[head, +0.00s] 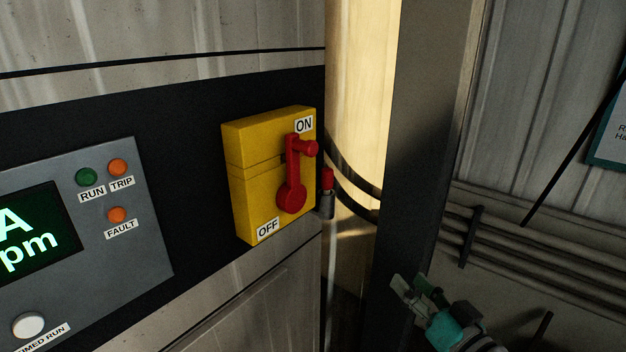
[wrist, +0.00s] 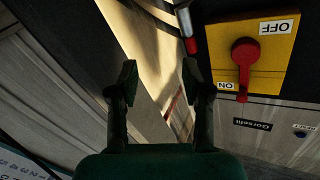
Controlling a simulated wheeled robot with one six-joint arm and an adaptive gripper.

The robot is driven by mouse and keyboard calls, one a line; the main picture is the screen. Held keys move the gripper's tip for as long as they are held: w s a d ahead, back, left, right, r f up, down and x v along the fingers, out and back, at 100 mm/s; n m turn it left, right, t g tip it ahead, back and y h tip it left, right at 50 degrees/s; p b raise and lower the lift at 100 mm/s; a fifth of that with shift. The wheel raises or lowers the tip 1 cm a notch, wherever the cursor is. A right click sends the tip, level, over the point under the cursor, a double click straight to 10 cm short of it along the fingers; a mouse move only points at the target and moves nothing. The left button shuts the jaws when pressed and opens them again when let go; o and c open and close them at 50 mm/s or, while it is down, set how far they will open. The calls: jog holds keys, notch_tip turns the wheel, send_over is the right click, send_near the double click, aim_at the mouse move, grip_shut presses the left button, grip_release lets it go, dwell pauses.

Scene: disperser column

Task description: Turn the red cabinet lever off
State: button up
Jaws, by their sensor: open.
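The red lever (head: 291,196) sits on a yellow switch box (head: 245,195) on the cabinet's dark band. Its handle points up to the ON label; the OFF label is at the box's lower left. In the wrist view the picture is upside down: the red lever (wrist: 243,55) and yellow box (wrist: 285,60) are at the upper right, with the handle towards ON. My gripper (head: 412,287) is low and right of the box in the head view, apart from the lever. In the wrist view my gripper (wrist: 160,73) has its fingers spread, with nothing between them.
A grey panel (head: 150,220) with a green display, lamps and a white button is left of the box. A small red-tipped cylinder (head: 327,190) sticks out beside the box's right edge. A dark upright post (head: 412,150) stands to the right, with pipes (head: 540,250) on the wall beyond.

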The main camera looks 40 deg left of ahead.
jog(key=a+r+n+g+y, duration=0.2)
jog(key=a+r+n+g, duration=0.3)
jog(key=r, duration=0.7)
jog(key=n+g+y, duration=0.1)
jog(key=n+g, duration=0.3)
jog(key=n, duration=0.1)
send_near(314, 149)
jog(key=a, duration=1.1)
jog(key=shift+w+a, duration=0.1)
jog(key=shift+w, duration=0.2)
grip_shut()
